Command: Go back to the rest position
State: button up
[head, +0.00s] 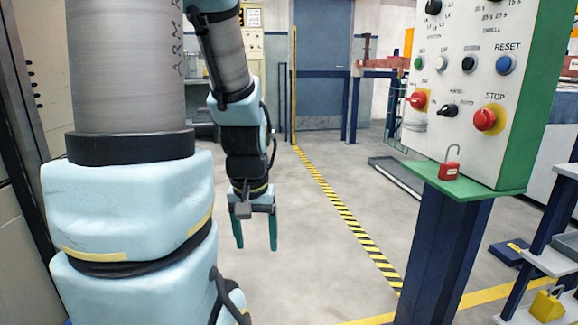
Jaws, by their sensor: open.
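My gripper (255,233) hangs at the end of my arm with its two teal fingers pointing down. The fingers are apart, with nothing between them. It is over bare grey floor, left of the control panel and clear of it. My light-blue arm links fill the left side of the head view and hide what lies behind them.
A control panel (468,100) with knobs and red and blue buttons stands at right on a dark blue post (440,250). A red padlock (449,170) sits on its green ledge. A yellow padlock (547,305) is at bottom right. Striped floor tape (345,215) crosses open floor.

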notch_tip(320, 180, up, 23)
jog(key=p, duration=2.1)
jog(key=shift+f, duration=0.15)
